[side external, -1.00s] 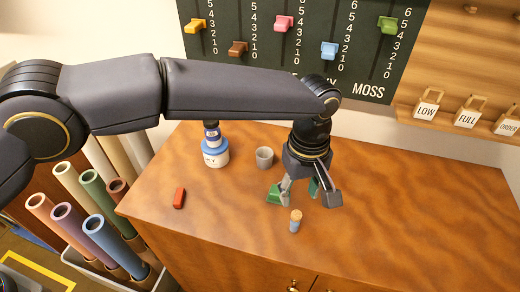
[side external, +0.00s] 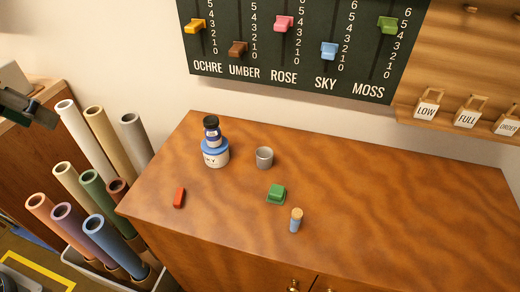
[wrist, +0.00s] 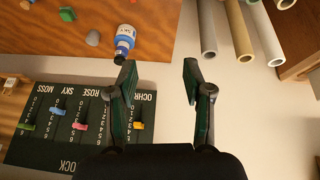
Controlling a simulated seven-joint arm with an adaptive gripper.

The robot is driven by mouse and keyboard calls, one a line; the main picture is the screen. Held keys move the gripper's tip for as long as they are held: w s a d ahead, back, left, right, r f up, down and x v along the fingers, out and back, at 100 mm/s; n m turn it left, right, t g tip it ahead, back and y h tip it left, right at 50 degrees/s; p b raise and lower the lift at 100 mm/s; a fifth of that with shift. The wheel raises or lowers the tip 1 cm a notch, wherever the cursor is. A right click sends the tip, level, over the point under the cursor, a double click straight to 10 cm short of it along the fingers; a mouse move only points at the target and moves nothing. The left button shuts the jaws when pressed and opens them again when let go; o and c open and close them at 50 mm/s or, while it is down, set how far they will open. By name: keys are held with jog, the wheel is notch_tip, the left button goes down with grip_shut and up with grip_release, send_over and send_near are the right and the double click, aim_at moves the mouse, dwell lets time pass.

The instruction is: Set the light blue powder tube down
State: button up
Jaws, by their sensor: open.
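The light blue powder tube (side external: 296,221), a small clear vial with blue powder and a cork top, stands upright on the wooden table (side external: 400,200) near its front edge. Nothing touches it. In the wrist view my gripper (wrist: 158,75) is open, with nothing between its fingers, and away from the tube. In the side view only a dark piece of my arm shows at the far left edge. I cannot make out the tube clearly in the wrist view.
Rolled tubes (side external: 105,235) fill a bin at left. The table's right side is clear.

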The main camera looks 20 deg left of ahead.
jog(key=s+a+f+m, duration=0.1)
jog(key=s+a+f, duration=0.2)
jog(key=s, duration=0.2)
jog(key=shift+t+y, duration=0.3)
jog(key=shift+t, duration=0.1)
